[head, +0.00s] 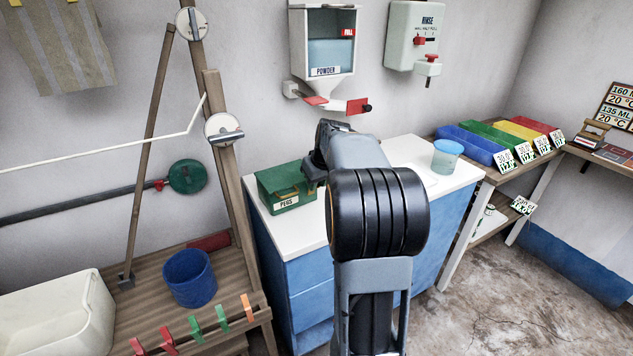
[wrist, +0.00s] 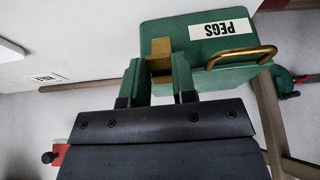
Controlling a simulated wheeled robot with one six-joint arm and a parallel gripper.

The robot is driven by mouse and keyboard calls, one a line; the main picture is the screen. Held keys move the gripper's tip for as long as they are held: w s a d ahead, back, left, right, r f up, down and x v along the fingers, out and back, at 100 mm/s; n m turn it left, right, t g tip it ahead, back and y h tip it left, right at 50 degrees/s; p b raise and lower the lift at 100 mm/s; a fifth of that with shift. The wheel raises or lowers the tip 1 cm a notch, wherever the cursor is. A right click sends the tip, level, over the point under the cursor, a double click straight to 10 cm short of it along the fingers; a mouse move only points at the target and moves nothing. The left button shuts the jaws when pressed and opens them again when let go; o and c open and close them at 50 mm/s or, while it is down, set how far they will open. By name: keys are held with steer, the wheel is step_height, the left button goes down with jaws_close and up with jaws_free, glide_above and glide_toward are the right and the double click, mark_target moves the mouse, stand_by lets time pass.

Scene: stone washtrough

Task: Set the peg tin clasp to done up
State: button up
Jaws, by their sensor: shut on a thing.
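The peg tin (head: 270,182) is a green box with a PEGS label, standing at the left end of the white counter. In the wrist view the tin (wrist: 205,28) appears upside down, with a curved brass handle (wrist: 243,57) on it. The brass clasp (wrist: 161,47) is a small block at the tin's edge, beside the label. My gripper (wrist: 161,70) is at the clasp, its two green fingers on either side of it and shut on it. In the head view my gripper (head: 311,178) is at the tin's right end; my arm hides the clasp there. I cannot tell whether the clasp is done up.
A powder dispenser (head: 325,45) and a rinse dispenser (head: 411,38) hang on the wall above the white counter (head: 310,228). A blue tub (head: 446,156) stands at its right. A wooden post (head: 228,170) rises just left of the tin.

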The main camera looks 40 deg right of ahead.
steer(key=shift+c, duration=1.2)
steer(key=p, duration=0.2)
steer(key=r+g+p, duration=0.1)
steer(key=shift+w+r+p, duration=0.15)
steer(key=shift+w+p, duration=0.15)
steer(key=shift+p, duration=0.1)
steer(key=g+p, duration=0.1)
steer(key=p, duration=0.2)
steer(key=shift+w+r, duration=0.1)
steer(key=shift+w, duration=0.3)
steer(key=g+p, duration=0.1)
steer(key=p, duration=0.1)
steer(key=shift+w+d+p, duration=0.1)
steer(key=shift+w+p, duration=0.2)
steer(key=shift+f, duration=0.35)
steer(key=o, duration=0.9)
